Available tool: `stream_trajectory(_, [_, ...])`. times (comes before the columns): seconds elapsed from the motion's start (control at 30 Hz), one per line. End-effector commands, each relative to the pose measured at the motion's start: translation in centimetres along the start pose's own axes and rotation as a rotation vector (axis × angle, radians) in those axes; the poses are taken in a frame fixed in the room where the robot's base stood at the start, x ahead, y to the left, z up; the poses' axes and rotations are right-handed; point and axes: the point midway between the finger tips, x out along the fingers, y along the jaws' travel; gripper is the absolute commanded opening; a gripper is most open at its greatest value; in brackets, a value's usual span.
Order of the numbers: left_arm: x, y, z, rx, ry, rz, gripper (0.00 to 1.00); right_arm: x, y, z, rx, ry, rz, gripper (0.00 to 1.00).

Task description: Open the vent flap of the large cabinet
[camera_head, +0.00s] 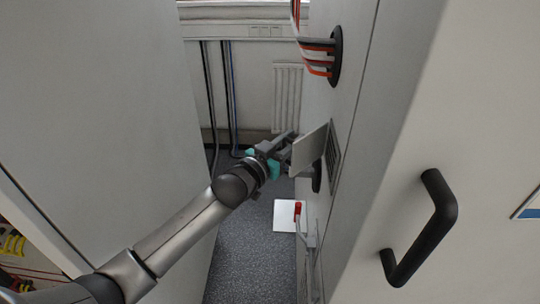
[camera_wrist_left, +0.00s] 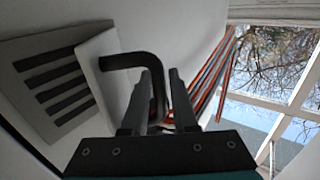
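The large cabinet (camera_head: 345,90) stands on the right. Its vent flap (camera_head: 310,150) is a pale plate that stands out at an angle from the slatted vent opening (camera_head: 334,157). In the left wrist view the flap (camera_wrist_left: 97,75) is tilted away from the dark slats (camera_wrist_left: 52,82). A black bent handle (camera_wrist_left: 130,61) sticks out from the flap. My left gripper (camera_head: 289,144) is beside the flap's outer side; its fingers (camera_wrist_left: 160,78) are close together around the handle's bar, seemingly shut on it. The exact contact is hard to see. My right gripper is not in view.
A tall grey cabinet wall (camera_head: 105,90) bounds the narrow aisle on the left. A black door handle (camera_head: 440,215) juts out at right. Red and grey cables (camera_head: 317,58) enter the cabinet above the flap. A red-topped item (camera_head: 298,209) and a white sheet (camera_head: 284,217) are lower down.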

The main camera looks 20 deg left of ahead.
Motion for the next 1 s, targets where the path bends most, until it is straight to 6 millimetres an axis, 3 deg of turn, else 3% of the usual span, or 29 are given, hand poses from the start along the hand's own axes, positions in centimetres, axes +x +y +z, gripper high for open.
stream_trajectory(0.7, [-11.1, 0.1, 0.1, -0.001, -0.001, 0.004, 0.27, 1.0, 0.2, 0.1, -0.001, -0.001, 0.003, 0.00])
stream_trajectory(1.0, [-13.8, 0.1, 0.0, 0.000, 0.001, 0.004, 0.27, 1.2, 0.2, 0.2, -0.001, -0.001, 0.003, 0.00])
